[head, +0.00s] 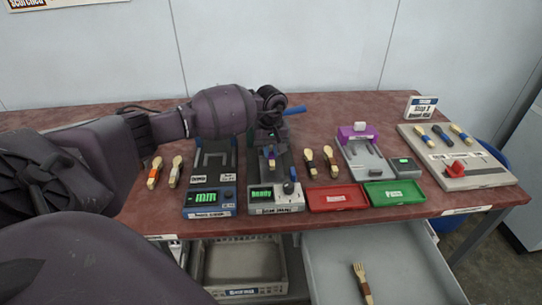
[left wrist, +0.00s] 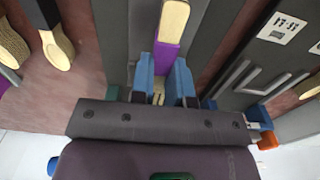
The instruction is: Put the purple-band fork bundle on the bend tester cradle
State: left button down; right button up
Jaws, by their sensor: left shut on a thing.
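The purple-band fork bundle (head: 271,155) is at the back of the middle device (head: 270,190), whose green display reads Ready. My left gripper (head: 269,139) comes down over that device and is shut on the bundle. In the left wrist view my gripper's blue fingertips (left wrist: 164,82) close on either side of the purple band (left wrist: 167,55), and the pale wooden end (left wrist: 173,20) sticks out beyond. Whether the bundle touches the device is hidden. The device labels are too small to read, so I cannot tell which one is the bend tester. My right gripper is not seen.
A device with an mm display (head: 210,190) stands close on the left. Other wooden bundles (head: 310,163) lie on both sides. A red tray (head: 337,204), green tray (head: 394,200) and a purple-topped device (head: 358,134) are to the right. An open drawer (head: 410,270) juts out in front.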

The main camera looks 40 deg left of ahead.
aim_at(271, 151)
pick_arm(q)
jog(key=shift+f, duration=1.1)
jog(key=shift+f, duration=0.15)
jog(key=c, duration=1.1)
grip_release()
notch_tip(271, 151, up, 12)
